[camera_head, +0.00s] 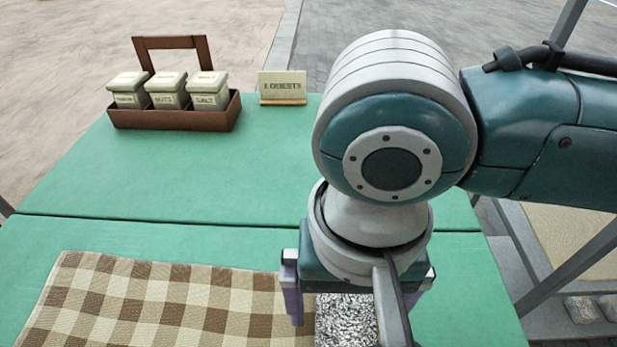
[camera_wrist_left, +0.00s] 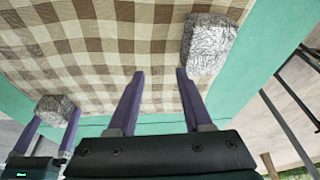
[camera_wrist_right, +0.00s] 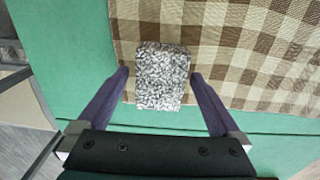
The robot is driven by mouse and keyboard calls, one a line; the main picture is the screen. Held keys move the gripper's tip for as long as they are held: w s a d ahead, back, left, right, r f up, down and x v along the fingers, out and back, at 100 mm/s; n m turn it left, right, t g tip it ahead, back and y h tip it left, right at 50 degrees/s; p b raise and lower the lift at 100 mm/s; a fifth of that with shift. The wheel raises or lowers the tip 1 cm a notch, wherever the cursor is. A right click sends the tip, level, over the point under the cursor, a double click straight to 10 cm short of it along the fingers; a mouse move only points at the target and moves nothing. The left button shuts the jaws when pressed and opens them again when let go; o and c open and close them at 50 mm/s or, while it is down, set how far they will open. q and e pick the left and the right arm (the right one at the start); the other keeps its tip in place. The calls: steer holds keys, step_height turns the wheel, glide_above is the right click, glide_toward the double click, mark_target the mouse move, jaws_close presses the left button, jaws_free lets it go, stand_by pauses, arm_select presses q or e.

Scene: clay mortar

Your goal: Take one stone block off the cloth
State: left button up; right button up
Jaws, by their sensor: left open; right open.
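The brown-and-cream checked cloth (camera_head: 140,305) lies on the green table. A speckled grey stone block (camera_wrist_right: 162,76) sits at a corner of the cloth and shows partly in the head view (camera_head: 345,322), beneath my right arm. My right gripper (camera_wrist_right: 160,74) is open, its purple fingers on either side of this block with small gaps visible. In the left wrist view, another stone block (camera_wrist_left: 208,43) sits near the cloth's edge. My left gripper (camera_wrist_left: 160,73) is open and empty, to the left of that block. It is out of the head view.
A brown wooden caddy (camera_head: 175,118) with three lidded jars (camera_head: 168,90) stands at the table's far left. A small sign (camera_head: 283,86) stands beside it. The green table (camera_head: 230,170) between these and the cloth is clear, with a seam across it.

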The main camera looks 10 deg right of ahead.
jaws_close()
stand_by(0.8)
